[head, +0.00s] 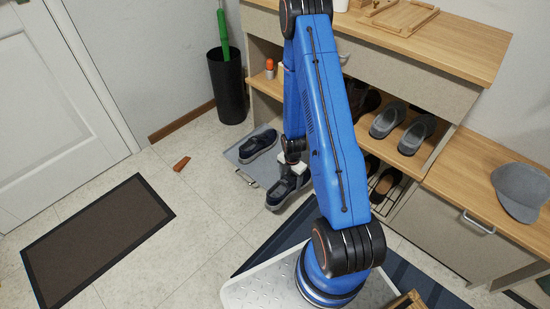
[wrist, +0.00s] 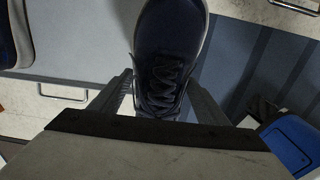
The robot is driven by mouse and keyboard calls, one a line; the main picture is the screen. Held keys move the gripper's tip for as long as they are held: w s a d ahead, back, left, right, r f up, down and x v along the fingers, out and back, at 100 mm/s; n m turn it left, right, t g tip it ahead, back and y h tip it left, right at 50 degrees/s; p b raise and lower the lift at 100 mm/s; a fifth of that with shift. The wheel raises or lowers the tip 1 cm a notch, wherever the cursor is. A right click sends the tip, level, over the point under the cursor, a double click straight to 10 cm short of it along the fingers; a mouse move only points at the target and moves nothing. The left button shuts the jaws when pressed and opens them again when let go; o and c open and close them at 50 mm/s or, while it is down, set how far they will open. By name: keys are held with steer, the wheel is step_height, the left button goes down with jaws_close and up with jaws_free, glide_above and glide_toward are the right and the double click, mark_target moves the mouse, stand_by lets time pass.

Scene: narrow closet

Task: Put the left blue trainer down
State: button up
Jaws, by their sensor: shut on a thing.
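A dark blue trainer with a pale sole (head: 283,193) is in my gripper (head: 290,171), which is shut on it. In the wrist view the held trainer (wrist: 170,45) lies between the two fingers (wrist: 165,95), laces facing the camera. It overlaps the edge of the grey tray (head: 240,153); I cannot tell whether it touches anything below. The other blue trainer (head: 259,144) rests on the tray, and part of it shows at the left of the wrist view (wrist: 12,40). My arm hides part of the tray.
A dark striped rug (head: 262,245) lies near my base. A shoe rack holds grey shoes (head: 388,121) at the right. A black bin (head: 227,88) stands behind. A brown doormat (head: 95,240) and a small reddish-brown object (head: 181,164) lie on open floor.

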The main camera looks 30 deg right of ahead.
steer(key=shift+w+d+f, duration=0.6)
steer(key=shift+w+d, duration=0.35)
steer(key=shift+w, duration=1.75)
steer(key=shift+w+d+f, duration=0.55)
steer(key=shift+w+d, duration=0.45)
steer(key=shift+w, duration=1.75)
steer(key=shift+w+d+f, duration=0.6)
steer(key=shift+w+d, duration=0.35)
steer(key=shift+w, duration=1.75)
steer(key=o, duration=1.3)
steer(key=shift+r, duration=3.8)
